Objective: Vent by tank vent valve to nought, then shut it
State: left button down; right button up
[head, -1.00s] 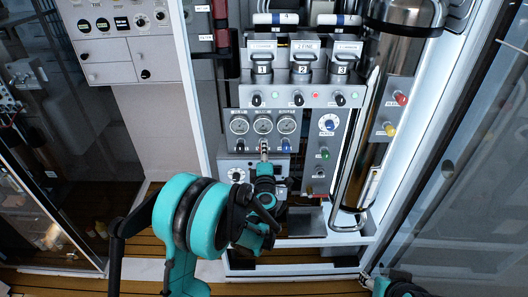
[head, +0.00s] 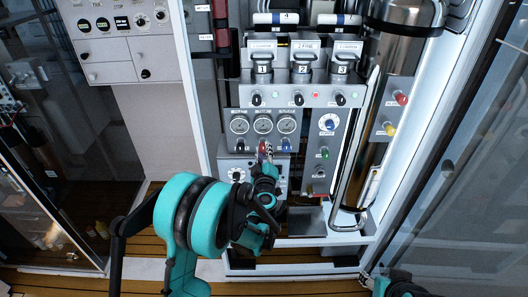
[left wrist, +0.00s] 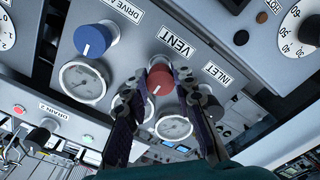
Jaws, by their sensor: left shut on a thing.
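The tank vent valve is a red round knob (left wrist: 160,82) under a VENT label in the left wrist view. In the head view the red knob (head: 262,147) sits just below the middle gauge (head: 263,125), partly covered. My left gripper (head: 267,150) is shut on the knob; its fingers (left wrist: 159,92) lie on either side of it. A white line marks the knob's face. Gauges stand beside it, one (left wrist: 83,80) near the blue knob; their readings are too small to tell. My right gripper (head: 368,279) is at the bottom right, its jaws unclear.
A blue knob (left wrist: 93,40) sits beside the vent knob, and an INLET label (left wrist: 218,72) is on its other side. Three numbered filling stations are above. A shiny vertical pipe (head: 348,150) and yellow (head: 389,129) and red knobs are at the right.

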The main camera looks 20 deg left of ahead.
dwell(0.4)
pick_arm(q)
jog(key=c, duration=1.2)
grip_release()
jog(key=v, duration=1.2)
